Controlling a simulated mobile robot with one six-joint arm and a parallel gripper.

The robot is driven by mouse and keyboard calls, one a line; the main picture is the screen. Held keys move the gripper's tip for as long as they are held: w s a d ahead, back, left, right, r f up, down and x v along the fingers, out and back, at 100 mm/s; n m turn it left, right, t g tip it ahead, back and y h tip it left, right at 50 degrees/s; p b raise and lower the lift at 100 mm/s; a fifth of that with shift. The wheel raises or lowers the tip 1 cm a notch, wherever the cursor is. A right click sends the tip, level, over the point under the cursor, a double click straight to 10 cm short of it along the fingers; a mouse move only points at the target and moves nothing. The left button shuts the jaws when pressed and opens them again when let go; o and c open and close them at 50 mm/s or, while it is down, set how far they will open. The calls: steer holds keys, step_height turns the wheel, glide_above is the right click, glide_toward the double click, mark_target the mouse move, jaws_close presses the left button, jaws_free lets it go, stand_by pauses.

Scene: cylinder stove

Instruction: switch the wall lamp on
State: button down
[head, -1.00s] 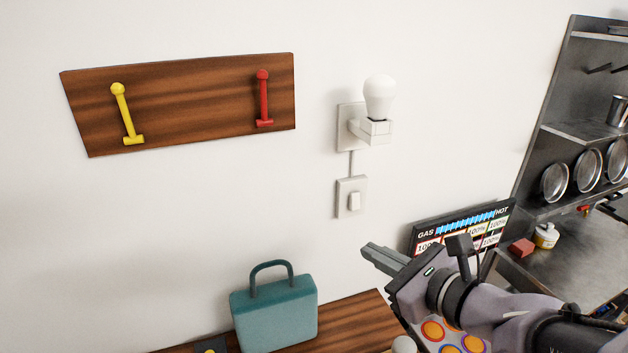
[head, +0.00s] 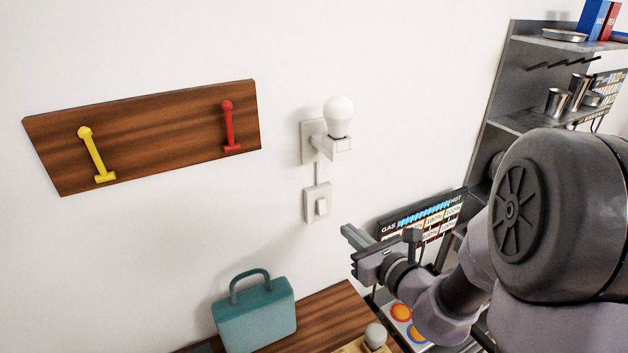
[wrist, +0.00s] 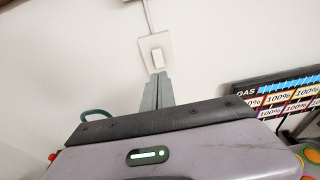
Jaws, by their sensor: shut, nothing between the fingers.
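The wall lamp (head: 339,117) is a white bulb on a white wall mount, and it looks unlit. A cord runs down from it to a white wall switch (head: 317,203) with a rocker. The switch also shows in the wrist view (wrist: 155,54), just beyond my fingertips. My gripper (head: 347,231) is shut and empty, its fingers pointing at the wall a little below and right of the switch in the head view. In the wrist view my fingertips (wrist: 158,76) overlap the switch plate's lower edge. I cannot tell whether they touch it.
A wooden board (head: 160,135) with a yellow and a red hook hangs at left. A teal case (head: 255,315) stands on a wooden counter (head: 325,318) below. A gas panel (head: 420,217) is right of my gripper, with metal shelves (head: 525,118) beyond. The wall around the switch is bare.

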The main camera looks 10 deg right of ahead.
mark_target(324, 212)
steer(key=b+x, duration=0.2)
steer(key=x, duration=0.6)
steer(key=shift+w+a, duration=0.2)
steer(key=shift+w, duration=0.3)
steer(key=f+b, duration=0.1)
steer(key=b, duration=0.1)
steer(key=shift+w+t+b, duration=0.1)
steer(key=shift+t+b, duration=0.2)
steer(key=shift+b, duration=0.05)
steer(key=shift+f+t+b, duration=0.3)
steer(key=shift+b, duration=0.85)
steer(key=t+b, duration=0.1)
steer(key=b, duration=0.2)
steer(key=shift+r+y+b, duration=0.1)
steer(key=shift+y+b, duration=0.3)
steer(key=shift+a+r+p, duration=0.1)
steer(key=shift+r+p, duration=0.05)
steer(key=shift+p, duration=0.2)
